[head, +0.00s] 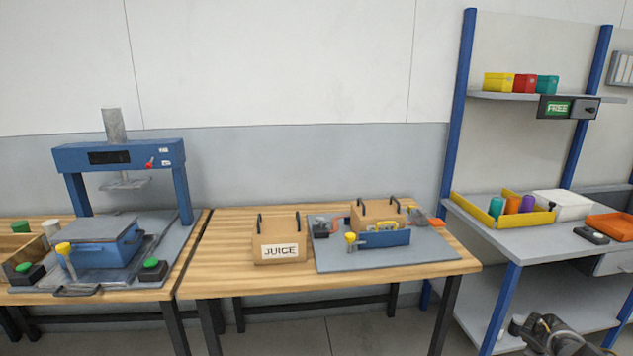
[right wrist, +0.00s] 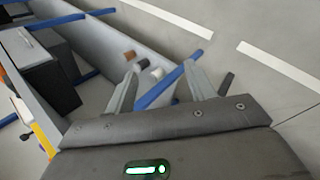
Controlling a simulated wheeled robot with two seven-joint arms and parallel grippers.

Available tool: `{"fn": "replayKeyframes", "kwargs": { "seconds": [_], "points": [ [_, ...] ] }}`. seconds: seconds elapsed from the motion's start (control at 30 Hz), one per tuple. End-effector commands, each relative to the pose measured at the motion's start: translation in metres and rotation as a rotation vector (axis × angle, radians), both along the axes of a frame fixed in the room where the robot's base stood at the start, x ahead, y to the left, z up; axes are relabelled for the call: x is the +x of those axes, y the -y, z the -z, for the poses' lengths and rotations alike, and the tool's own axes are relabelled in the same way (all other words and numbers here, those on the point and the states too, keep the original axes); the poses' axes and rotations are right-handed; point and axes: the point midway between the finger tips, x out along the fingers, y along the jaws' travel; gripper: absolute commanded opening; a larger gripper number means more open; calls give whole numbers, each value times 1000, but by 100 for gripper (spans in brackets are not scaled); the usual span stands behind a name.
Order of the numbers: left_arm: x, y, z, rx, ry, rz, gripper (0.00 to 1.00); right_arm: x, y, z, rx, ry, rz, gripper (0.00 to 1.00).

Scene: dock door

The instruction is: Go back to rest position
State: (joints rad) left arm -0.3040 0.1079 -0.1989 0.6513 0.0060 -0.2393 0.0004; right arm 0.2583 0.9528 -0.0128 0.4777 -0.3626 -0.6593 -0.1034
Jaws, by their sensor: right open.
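My right gripper (right wrist: 160,82) is open and empty in the right wrist view, with its two grey fingers apart. Blue posts and a grey shelf lie beyond it. In the head view, part of my right arm (head: 550,335) shows at the lower right, in front of the shelf unit, and its fingertips cannot be made out there. My left gripper is not in view.
A blue press (head: 120,155) stands left. A shelf unit (head: 488,222) with a yellow bin (head: 540,217) stands right. Floor shows in front.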

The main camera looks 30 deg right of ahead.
Motion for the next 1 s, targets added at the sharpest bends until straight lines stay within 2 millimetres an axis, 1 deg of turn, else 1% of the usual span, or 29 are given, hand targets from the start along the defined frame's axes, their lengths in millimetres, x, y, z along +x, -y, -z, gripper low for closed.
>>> {"fn": "replayKeyframes", "kwargs": {
  "seconds": [0.03,0.1,0.2,0.27,0.5,0.57,0.67,0.77,0.8,0.87,0.97,1.0],
  "points": [
    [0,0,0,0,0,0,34,-26,5,13,-47,-26,-41,55],
    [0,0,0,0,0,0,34,-49,9,25,-97,-37,-96,55],
    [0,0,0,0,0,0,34,-78,10,38,-143,-47,-173,55],
    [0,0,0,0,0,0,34,-94,9,44,-160,-54,-217,55],
    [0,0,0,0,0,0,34,-151,-6,65,-178,-72,-383,55],
    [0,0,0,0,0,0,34,-153,-24,85,-147,-57,-372,55],
    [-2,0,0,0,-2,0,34,-161,-53,115,-98,-48,-354,55],
    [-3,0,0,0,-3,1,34,-172,-87,147,-43,-40,-336,55],
    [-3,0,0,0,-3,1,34,-176,-103,160,-17,-37,-328,55],
    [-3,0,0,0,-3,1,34,-183,-129,181,22,-30,-317,55],
    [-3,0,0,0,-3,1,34,-195,-185,220,103,-17,-292,55],
    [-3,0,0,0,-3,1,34,-200,-212,236,140,-12,-281,55]
  ]
}}
